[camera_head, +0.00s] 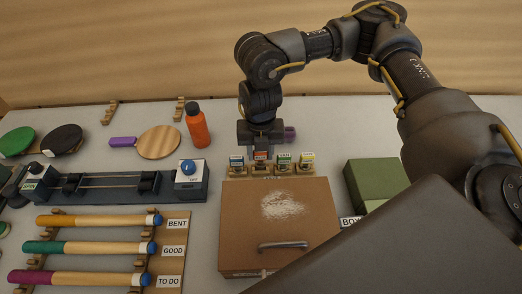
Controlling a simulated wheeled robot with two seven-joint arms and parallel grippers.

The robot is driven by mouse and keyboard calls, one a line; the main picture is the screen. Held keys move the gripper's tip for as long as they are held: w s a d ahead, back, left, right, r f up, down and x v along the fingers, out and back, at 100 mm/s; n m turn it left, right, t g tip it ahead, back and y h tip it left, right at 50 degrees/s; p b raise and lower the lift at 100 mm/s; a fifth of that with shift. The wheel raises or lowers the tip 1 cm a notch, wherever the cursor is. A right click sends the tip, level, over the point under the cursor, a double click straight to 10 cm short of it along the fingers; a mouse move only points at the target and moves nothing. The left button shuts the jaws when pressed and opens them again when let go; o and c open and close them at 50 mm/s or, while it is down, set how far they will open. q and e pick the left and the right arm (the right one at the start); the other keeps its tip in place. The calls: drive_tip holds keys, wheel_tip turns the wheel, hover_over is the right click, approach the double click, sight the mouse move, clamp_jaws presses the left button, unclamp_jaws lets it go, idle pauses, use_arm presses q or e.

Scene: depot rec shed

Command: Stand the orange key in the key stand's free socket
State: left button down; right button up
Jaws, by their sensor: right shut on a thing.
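My right gripper (262,146) comes down from above, pointing downward, over the back of the brown box. It is shut on the orange key (262,156), whose label shows just below the fingers. The key is in the row of the key stand (272,172), between a blue-labelled key (236,160) on its left and a green-labelled key (284,160) on its right. A yellow-labelled key (307,159) is at the right end. The key's lower end is too small to tell whether it is seated in a socket. My left gripper is not in view.
The brown box (240,230) with a handle is in front of the stand. A green box (372,180) is to the right. An orange bottle (197,128), several paddles and a dark long fixture (110,190) are left. Labelled handles lie on a wooden rack (178,235). A small purple thing (290,134) shows beside the gripper.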

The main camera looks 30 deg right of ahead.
drive_tip(key=shift+f+b, duration=0.65)
drive_tip(key=shift+f, duration=0.5)
idle(0.8)
drive_tip(key=o, duration=1.1)
drive_tip(key=shift+c, duration=0.2)
drive_tip(key=shift+r, duration=0.15)
drive_tip(key=shift+r+p, duration=4.2)
drive_tip(key=shift+r, duration=0.2)
